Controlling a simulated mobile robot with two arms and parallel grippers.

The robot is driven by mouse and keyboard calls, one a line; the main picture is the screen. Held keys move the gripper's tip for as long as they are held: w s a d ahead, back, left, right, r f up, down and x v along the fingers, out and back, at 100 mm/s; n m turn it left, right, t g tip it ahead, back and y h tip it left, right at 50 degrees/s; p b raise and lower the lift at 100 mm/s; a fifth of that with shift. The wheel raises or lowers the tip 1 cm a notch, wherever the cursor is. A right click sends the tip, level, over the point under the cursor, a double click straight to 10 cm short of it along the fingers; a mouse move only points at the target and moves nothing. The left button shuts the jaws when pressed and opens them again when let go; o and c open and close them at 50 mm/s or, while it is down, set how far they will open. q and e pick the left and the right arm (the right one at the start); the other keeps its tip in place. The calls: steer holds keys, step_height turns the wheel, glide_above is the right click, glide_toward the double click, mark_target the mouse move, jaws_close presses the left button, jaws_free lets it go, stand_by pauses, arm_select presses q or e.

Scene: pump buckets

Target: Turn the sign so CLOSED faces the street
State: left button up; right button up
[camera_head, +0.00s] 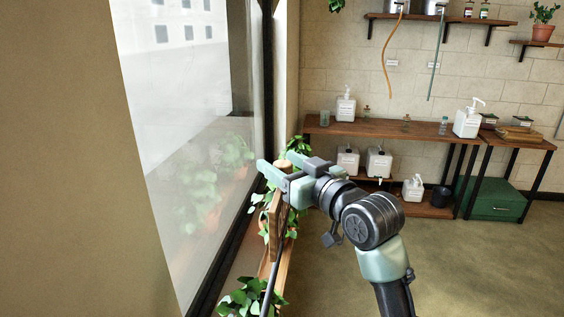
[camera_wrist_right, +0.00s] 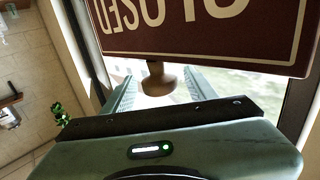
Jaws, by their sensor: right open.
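The sign (camera_head: 275,222) hangs beside the window, almost edge-on in the head view. In the right wrist view, its dark red face (camera_wrist_right: 200,28) with a pale border shows part of the word CLOSED, upside down in the picture. That face is toward my wrist camera, with bright window glass beyond it. A round wooden knob (camera_wrist_right: 159,80) sits at the sign's edge. My right gripper (camera_head: 276,161) is open at the knob. Its fingers stand on either side of the knob, and contact is not clear. My left gripper is not in view.
The window (camera_head: 190,110) is close on the left. Leafy plants (camera_head: 247,298) grow along the wooden sill below the sign. A wooden bench (camera_head: 385,130) with white pump containers stands at the far wall, beside a green box (camera_head: 495,200). The floor at right is clear.

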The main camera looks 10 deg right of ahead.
steer(key=shift+s+r, duration=0.1)
steer(key=shift+c, duration=0.7)
jaws_close()
stand_by(0.6)
